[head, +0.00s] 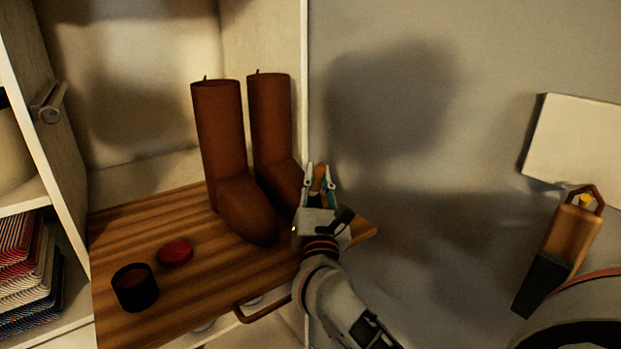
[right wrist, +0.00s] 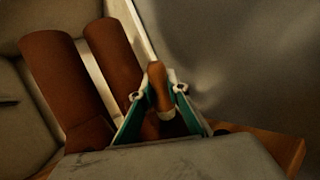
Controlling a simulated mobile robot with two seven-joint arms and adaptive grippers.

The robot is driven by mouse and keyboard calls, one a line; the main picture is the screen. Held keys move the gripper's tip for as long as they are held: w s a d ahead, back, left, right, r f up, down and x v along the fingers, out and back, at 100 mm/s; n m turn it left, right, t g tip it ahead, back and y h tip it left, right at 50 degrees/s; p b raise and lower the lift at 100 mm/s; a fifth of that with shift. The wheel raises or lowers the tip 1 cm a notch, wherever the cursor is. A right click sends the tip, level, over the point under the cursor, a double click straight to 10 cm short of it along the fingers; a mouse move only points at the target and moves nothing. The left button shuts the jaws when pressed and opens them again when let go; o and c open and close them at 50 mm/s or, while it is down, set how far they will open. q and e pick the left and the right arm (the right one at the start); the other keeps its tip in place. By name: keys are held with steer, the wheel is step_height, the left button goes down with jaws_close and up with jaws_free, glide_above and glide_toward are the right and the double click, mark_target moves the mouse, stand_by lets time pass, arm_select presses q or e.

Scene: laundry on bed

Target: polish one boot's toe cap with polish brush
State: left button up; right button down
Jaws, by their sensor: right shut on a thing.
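Two tall brown boots stand upright side by side on a wooden board. The left boot (head: 218,135) has its rounded toe cap (head: 250,218) facing the front; the right boot (head: 270,120) is partly behind it. My right gripper (head: 319,184) is just right of the boots, its teal fingers shut on the polish brush (head: 320,176). In the right wrist view, the brush's wooden handle (right wrist: 158,84) sticks up between the fingers (right wrist: 160,98); its lower end is mostly hidden. Whether it touches the right boot cannot be told. My left gripper is not in view.
A dark round tin (head: 135,287) and a red disc (head: 175,253) sit on the board (head: 120,240) at the front left. Folded striped cloths (head: 25,270) fill the left shelf. A wooden-handled item (head: 570,235) is at the right. A grey wall stands right of the boots.

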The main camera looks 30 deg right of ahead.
steer(key=shift+d, duration=0.6)
steer(key=shift+a, duration=2)
steer(key=shift+d, duration=0.15)
steer(key=shift+d+f, duration=0.15)
steer(key=shift+d, duration=1.75)
steer(key=shift+a, duration=2.1)
steer(key=shift+s+r, duration=0.1)
steer(key=shift+r, duration=0.15)
steer(key=shift+d, duration=2.1)
